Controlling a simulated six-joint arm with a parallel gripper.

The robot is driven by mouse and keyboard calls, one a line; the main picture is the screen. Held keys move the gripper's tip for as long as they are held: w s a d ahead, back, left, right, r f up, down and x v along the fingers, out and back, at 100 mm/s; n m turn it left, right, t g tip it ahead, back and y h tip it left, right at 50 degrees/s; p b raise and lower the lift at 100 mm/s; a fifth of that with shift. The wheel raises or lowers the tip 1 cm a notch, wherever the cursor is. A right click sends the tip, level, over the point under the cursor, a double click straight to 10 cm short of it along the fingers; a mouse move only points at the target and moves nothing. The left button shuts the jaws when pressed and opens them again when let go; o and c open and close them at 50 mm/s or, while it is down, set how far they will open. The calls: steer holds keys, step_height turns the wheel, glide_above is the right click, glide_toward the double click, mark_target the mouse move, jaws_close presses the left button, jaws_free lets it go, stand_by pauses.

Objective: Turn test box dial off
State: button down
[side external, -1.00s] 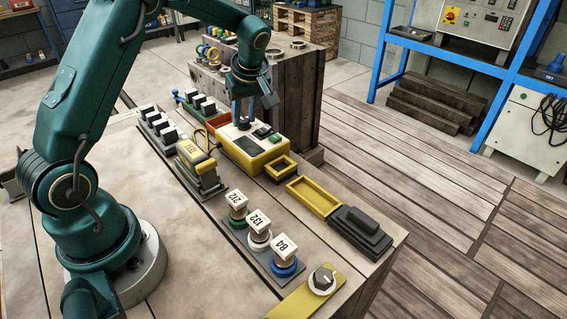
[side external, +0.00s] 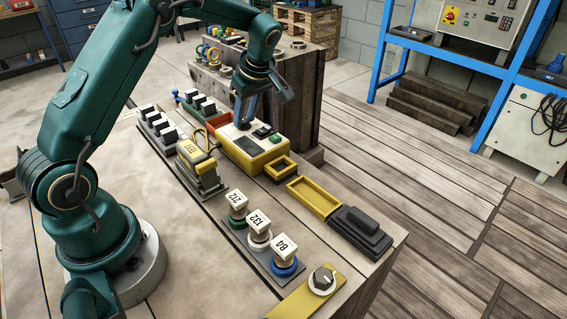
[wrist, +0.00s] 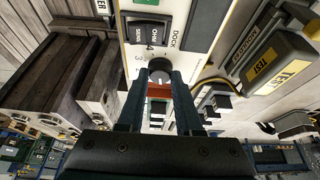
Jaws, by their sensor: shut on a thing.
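The test box (side external: 270,156) is yellow with a pale top and stands on the bench, in the middle of the side view. In the wrist view its pale panel (wrist: 206,24) carries a dark rocker piece (wrist: 150,31), the word DOCK, and numerals around a dark round dial (wrist: 159,65). My gripper (side external: 243,124) points down at the box's far left end. In the wrist view my gripper (wrist: 159,76) has its two fingertips shut on the dial, one on each side. The dial's pointer is hidden or too small to read; the fingers mostly hide the dial in the side view.
A yellow-and-grey TEST unit (side external: 198,165) stands close left of the box. A red tray (side external: 197,121) lies behind it, yellow trays (side external: 314,197) to its right. Numbered blocks (side external: 260,222) and a dark stepped block (side external: 360,232) are nearer the front.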

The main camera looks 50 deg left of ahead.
steer(key=c, duration=0.6)
jaws_free()
steer(key=shift+v, duration=2.55)
